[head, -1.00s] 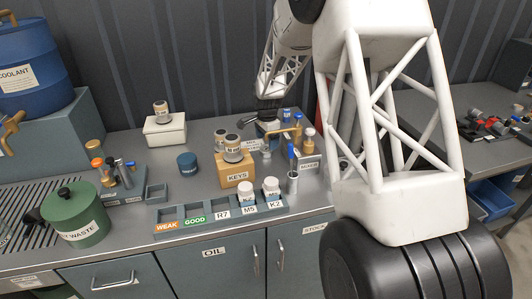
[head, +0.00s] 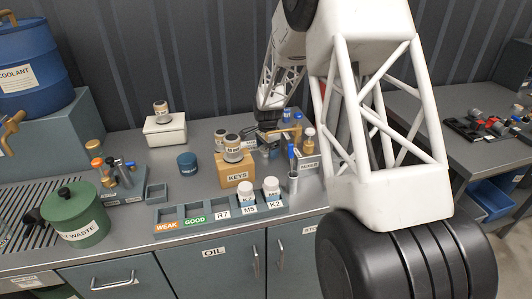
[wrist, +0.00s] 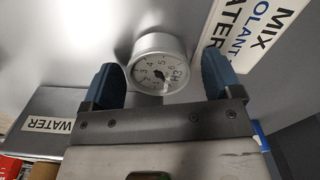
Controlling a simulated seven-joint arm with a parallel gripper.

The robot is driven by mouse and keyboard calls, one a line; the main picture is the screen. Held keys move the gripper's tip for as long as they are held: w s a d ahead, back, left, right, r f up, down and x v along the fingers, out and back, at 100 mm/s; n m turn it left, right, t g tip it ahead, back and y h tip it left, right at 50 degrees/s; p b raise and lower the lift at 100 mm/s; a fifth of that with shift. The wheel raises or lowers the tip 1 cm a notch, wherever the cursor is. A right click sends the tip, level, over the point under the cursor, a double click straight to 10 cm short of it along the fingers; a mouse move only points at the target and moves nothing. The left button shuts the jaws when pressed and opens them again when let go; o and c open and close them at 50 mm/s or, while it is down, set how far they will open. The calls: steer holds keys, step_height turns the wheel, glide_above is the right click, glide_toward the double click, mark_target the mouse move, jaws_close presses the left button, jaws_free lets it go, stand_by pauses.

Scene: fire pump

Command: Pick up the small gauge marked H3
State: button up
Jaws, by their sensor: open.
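The small gauge marked H3 (wrist: 158,62) shows in the wrist view as a round white dial with a silver rim, its lettering turned sideways. My gripper (wrist: 162,78) is open, with one blue fingertip on either side of the gauge and visible space at the sides. I cannot tell how far below the fingertips the gauge lies. In the head view my gripper (head: 269,137) is low over the back of the bench, behind the KEYS block. I cannot make out the H3 gauge there.
A MIX COOLANT WATER sign (wrist: 245,35) stands close right of the gauge, and a WATER-labelled surface (wrist: 85,105) is at lower left.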

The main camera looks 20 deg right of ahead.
mark_target(267, 149)
steer(key=c, duration=1)
steer(key=shift+c, duration=0.2)
step_height(267, 149, up, 10)
stand_by(0.6)
